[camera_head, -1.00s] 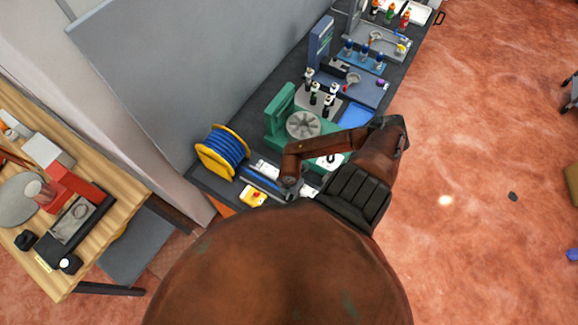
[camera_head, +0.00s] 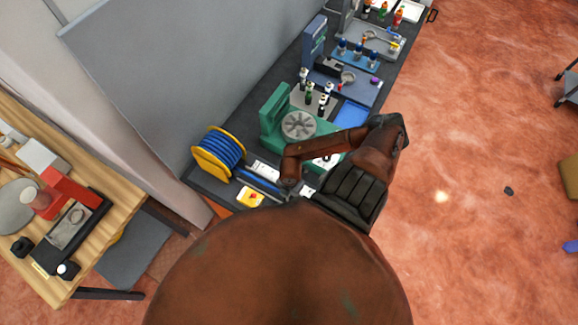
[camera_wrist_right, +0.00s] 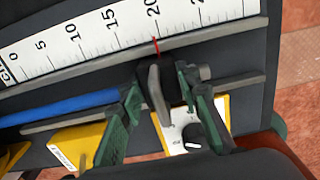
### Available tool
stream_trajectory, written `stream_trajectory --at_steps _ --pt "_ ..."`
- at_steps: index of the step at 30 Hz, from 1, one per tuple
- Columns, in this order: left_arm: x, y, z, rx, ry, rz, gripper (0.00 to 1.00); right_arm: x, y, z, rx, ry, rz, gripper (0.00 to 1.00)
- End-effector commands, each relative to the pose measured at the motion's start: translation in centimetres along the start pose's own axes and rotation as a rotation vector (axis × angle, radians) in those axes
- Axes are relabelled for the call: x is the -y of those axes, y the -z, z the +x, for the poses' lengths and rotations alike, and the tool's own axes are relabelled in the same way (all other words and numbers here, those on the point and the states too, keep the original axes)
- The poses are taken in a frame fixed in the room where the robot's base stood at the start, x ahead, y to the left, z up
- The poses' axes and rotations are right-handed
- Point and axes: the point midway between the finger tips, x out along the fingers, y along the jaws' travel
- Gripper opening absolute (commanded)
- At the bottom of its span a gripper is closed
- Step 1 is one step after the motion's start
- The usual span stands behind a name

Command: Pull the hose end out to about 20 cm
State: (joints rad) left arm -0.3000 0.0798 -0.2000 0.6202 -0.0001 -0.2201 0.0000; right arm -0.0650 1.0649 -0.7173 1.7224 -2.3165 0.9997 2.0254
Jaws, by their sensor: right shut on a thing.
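The blue hose (camera_head: 262,184) runs from the yellow reel (camera_head: 208,166) along a narrow channel at the bench's near end. In the right wrist view the hose (camera_wrist_right: 70,103) lies beside a white scale (camera_wrist_right: 88,38) and passes behind one green finger. My right gripper (camera_wrist_right: 160,88) is shut, with a dark grey end piece (camera_wrist_right: 155,92) between its fingers, close to the red line (camera_wrist_right: 156,46) at the 20 mark. The fingers hide part of the hose end. In the head view my arm mostly covers this gripper. My left gripper is not in view.
A yellow block (camera_head: 250,198) and a white plate with a black knob (camera_wrist_right: 192,137) sit beside the channel. A green machine with a round grey disc (camera_head: 299,125) and several bottles stand farther along the bench. A wooden table (camera_head: 100,212) is at left.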

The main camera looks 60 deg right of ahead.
Motion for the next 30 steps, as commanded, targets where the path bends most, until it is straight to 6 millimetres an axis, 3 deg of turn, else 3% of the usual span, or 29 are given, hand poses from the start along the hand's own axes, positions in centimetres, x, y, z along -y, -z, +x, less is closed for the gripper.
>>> stream_trajectory --at_steps 14,15,23,30 --pt "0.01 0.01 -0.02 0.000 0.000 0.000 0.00 0.90 -0.41 0.01 0.008 0.006 0.000 0.00" --pt "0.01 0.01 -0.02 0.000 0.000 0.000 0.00 0.85 -0.40 0.01 0.008 0.005 0.000 0.33" --pt "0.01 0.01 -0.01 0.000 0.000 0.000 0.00 0.76 -0.19 0.01 0.004 0.003 0.000 0.51" --pt "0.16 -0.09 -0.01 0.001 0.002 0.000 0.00 0.70 -0.09 -0.01 0.002 0.001 0.000 0.51"
